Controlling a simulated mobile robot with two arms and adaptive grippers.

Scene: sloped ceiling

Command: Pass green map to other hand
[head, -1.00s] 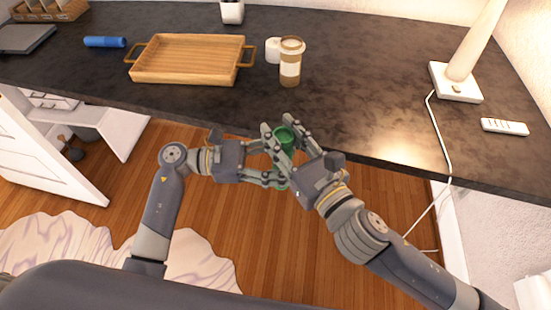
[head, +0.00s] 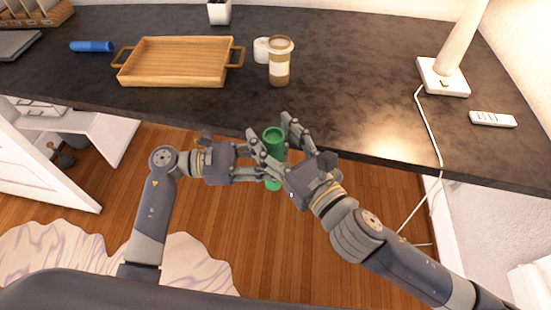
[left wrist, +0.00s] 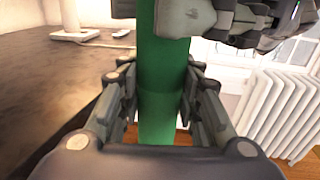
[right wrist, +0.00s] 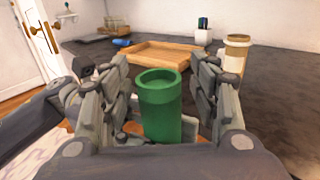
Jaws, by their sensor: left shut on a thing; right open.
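The green map (head: 273,141) is a rolled green tube, held upright in front of the counter edge. My left gripper (head: 262,173) is shut on its lower part; the left wrist view shows the tube (left wrist: 160,100) between the fingers. My right gripper (head: 268,128) is open, with a finger on each side of the tube's upper part. In the right wrist view the tube (right wrist: 161,105) stands between the spread fingers, with a visible gap on the right finger's side. Part of the tube's middle is hidden by the right gripper in the head view.
The dark counter (head: 370,90) lies beyond the grippers. On it are a wooden tray (head: 175,62), a blue roll (head: 91,46), a coffee cup (head: 280,65), a lamp base (head: 443,78) with a hanging cord and a remote (head: 492,119). Wooden floor lies below.

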